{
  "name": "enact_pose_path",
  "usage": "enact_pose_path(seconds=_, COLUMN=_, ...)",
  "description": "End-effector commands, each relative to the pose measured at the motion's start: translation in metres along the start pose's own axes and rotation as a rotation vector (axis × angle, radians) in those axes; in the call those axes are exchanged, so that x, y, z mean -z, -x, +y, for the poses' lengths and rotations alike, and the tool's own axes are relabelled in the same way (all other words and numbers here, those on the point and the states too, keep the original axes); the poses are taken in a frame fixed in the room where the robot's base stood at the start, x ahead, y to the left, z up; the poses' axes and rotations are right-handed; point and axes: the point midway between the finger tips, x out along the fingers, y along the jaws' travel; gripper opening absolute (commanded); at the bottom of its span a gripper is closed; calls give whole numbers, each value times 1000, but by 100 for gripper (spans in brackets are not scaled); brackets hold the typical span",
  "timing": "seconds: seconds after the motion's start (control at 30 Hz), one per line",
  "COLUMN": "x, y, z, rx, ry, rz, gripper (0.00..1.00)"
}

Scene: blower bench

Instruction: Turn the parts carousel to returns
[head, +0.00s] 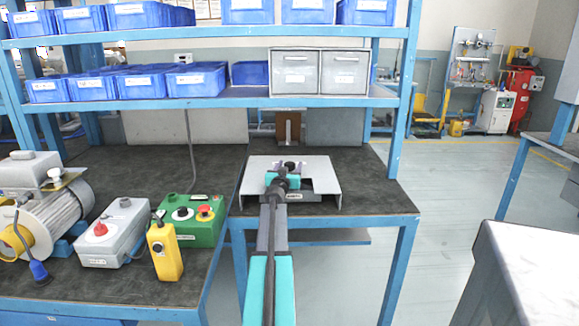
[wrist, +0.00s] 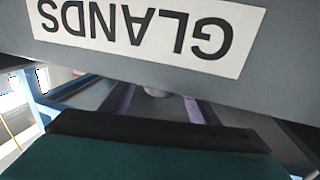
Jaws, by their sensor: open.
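A low grey metal unit (head: 318,172) with a flat top and side walls stands on the right-hand bench, and I cannot tell if it is the carousel or its cover. My gripper (head: 288,167) is over its front middle, open, with its fingertips hard to make out. In the wrist view a grey face with a white label reading GLANDS (wrist: 145,25), upside down, fills the top, close ahead of my gripper's teal and black edge (wrist: 160,135). I see no returns label. Whether the gripper touches anything is hidden.
A green control box (head: 192,222) with a red button, a yellow pendant (head: 164,252), a grey switch box (head: 112,235) and a motor (head: 48,220) stand on the left bench. A shelf (head: 215,103) with blue bins and grey drawers (head: 320,72) spans above.

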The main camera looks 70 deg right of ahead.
Motion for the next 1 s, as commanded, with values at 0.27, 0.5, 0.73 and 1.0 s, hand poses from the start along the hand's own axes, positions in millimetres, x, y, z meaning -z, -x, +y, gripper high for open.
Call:
enact_pose_path(seconds=0.27, x=0, y=-6, z=0, rx=1, ry=0, rz=0, gripper=55)
enact_pose_path(seconds=0.5, x=0, y=-6, z=-1, rx=1, ry=0, rz=0, gripper=52)
enact_pose_path(seconds=0.73, x=0, y=-6, z=-1, rx=1, ry=0, rz=0, gripper=13)
enact_pose_path(seconds=1.0, x=0, y=-7, z=2, rx=-9, ry=0, rz=1, gripper=0)
